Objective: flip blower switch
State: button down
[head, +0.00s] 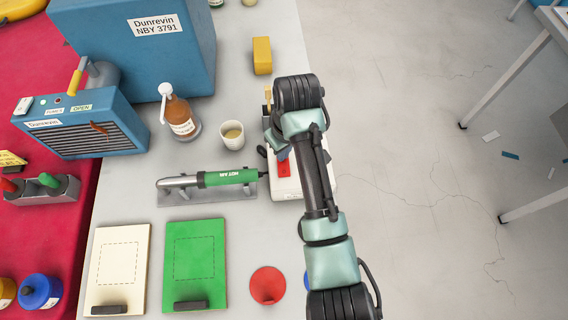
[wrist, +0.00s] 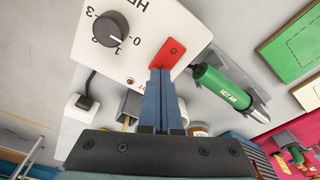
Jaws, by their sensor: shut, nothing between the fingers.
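The blower's white control box (head: 287,187) stands right of the hot-air tool, partly hidden by my arm. Its red rocker switch (wrist: 166,58) has a small "O" mark near one end and also shows in the head view (head: 284,170). My gripper (wrist: 161,72) is shut and empty, its blue fingertips at the lower end of the switch. I cannot tell whether they touch it. The box also has a black dial (wrist: 110,28) and a small red lamp (wrist: 130,81). The green-handled hot-air tool (head: 228,177) lies on a grey stand (head: 180,198) and shows in the wrist view (wrist: 222,88).
A plugged socket (wrist: 84,102) sits beside the box. In the head view, a cup (head: 231,136), a brown bottle (head: 180,118) and a yellow block (head: 262,56) stand behind the tool. White (head: 118,265) and green (head: 195,262) boards and a red disc (head: 267,284) lie in front.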

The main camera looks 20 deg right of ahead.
jog(key=shift+f, duration=0.5)
jog(key=shift+r, duration=0.1)
notch_tip(320, 180, up, 7)
jog(key=p, duration=0.7)
dwell(0.7)
